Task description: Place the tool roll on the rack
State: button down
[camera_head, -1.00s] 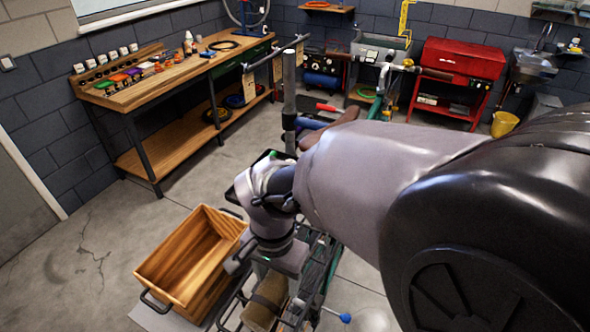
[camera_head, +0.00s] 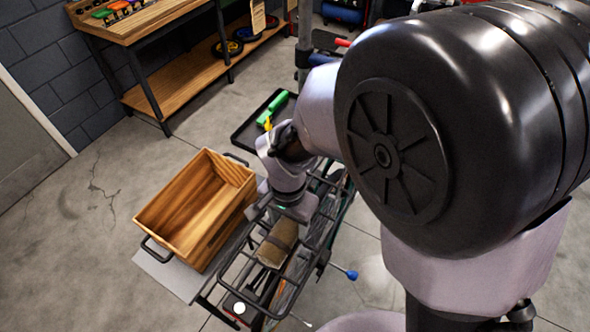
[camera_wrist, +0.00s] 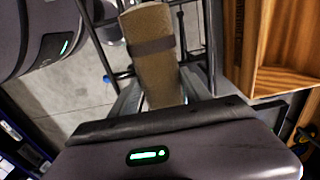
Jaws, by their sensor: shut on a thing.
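The tool roll (camera_head: 278,246) is a tan bundle with a dark strap. It lies along the black wire rack (camera_head: 228,278) in the head view, over its bars. I cannot tell whether it rests on them or hangs just above. My gripper (camera_head: 291,216) is at the roll's far end in the head view. In the wrist view the roll (camera_wrist: 150,38) sticks out from between the two fingers of my gripper (camera_wrist: 163,94), which is shut on its near end. The gripped end is partly hidden.
A wooden crate (camera_head: 180,225) with black handles stands close to the left of the rack. A black tray (camera_head: 252,128) with a green tool lies on the floor beyond. A wooden workbench (camera_head: 150,25) is at the back left. Floor at the left is clear.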

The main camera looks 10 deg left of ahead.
jog(key=c, duration=0.5)
grip_release()
jog(key=shift+f, duration=0.1)
